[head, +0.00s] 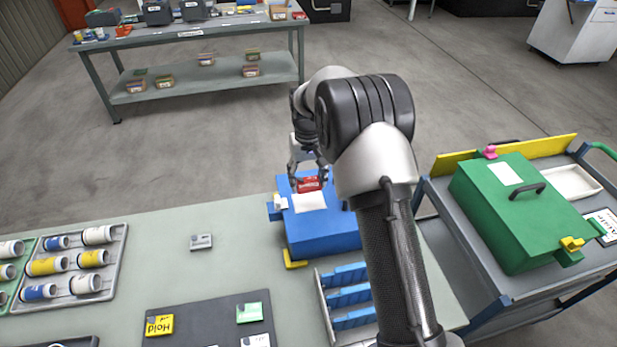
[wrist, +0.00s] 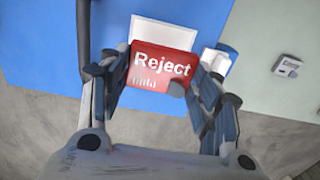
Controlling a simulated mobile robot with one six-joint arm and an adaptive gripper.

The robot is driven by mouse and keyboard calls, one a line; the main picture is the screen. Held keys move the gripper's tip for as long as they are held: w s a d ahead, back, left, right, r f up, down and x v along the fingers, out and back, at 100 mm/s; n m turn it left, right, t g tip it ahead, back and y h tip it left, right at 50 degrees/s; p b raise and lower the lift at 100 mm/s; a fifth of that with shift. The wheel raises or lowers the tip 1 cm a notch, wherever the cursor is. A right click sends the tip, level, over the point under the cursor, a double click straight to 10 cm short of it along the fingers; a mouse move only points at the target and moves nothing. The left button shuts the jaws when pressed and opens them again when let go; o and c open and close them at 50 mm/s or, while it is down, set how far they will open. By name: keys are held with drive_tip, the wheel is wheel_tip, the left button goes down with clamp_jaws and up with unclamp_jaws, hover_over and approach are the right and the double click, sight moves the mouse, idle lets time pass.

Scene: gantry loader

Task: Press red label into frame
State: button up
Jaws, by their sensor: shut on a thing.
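The red label (head: 309,184) reads "Reject" in the wrist view (wrist: 160,68). My gripper (head: 308,180) is shut on it, with one finger at each side in the wrist view (wrist: 160,85). The label is over the blue box (head: 322,232), at the far edge of a white rectangle (head: 309,202) on its lid, probably the frame. In the wrist view the white rectangle (wrist: 162,33) shows just beyond the label, partly covered by it. I cannot tell whether label and box touch. A white latch piece (wrist: 217,60) is beside the right finger.
A grey label tile (head: 201,242) lies on the bench (head: 225,220). A dark mat (head: 205,318) holds yellow, green and white labels. A tray of cylinders (head: 118,262) is at left. A green box (head: 500,230) sits on the cart at right.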

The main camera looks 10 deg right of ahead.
drive_tip(key=b, duration=0.3)
hover_over(308, 200)
wheel_tip(308, 200, down, 4)
drive_tip(key=shift+s+f, duration=0.1)
drive_tip(key=shift+f, duration=0.9)
drive_tip(key=shift+f, duration=0.4)
idle(1.4)
drive_tip(key=o, duration=1)
drive_tip(key=shift+o, duration=0.5)
drive_tip(key=o, duration=0.4)
